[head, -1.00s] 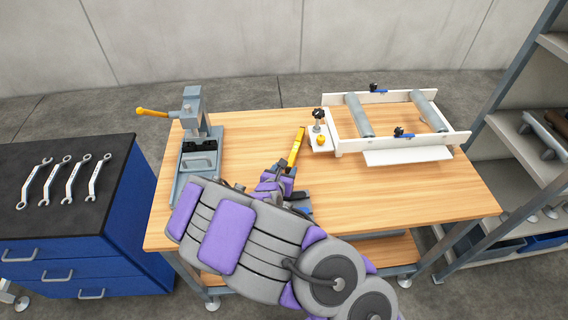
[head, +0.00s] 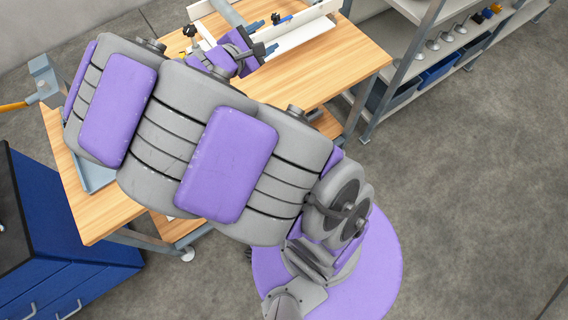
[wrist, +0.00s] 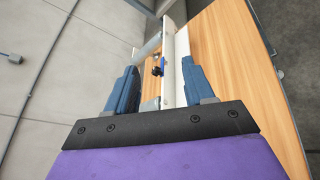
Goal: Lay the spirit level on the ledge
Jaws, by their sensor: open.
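My gripper (head: 266,38) is open beside the near side of the white frame. In the wrist view its two blue fingers (wrist: 160,88) stand wide apart, with nothing seen held between them. The ledge (head: 302,38) is a flat white plate along the frame's near side, just right of my fingertips.
The white frame (head: 318,14) carries a grey roller (head: 228,12) and a black and blue clamp (head: 275,18). The wooden bench (head: 345,62) is clear at its right end. A shelf rack (head: 415,8) stands to the right, a blue drawer cabinet (head: 55,235) at lower left.

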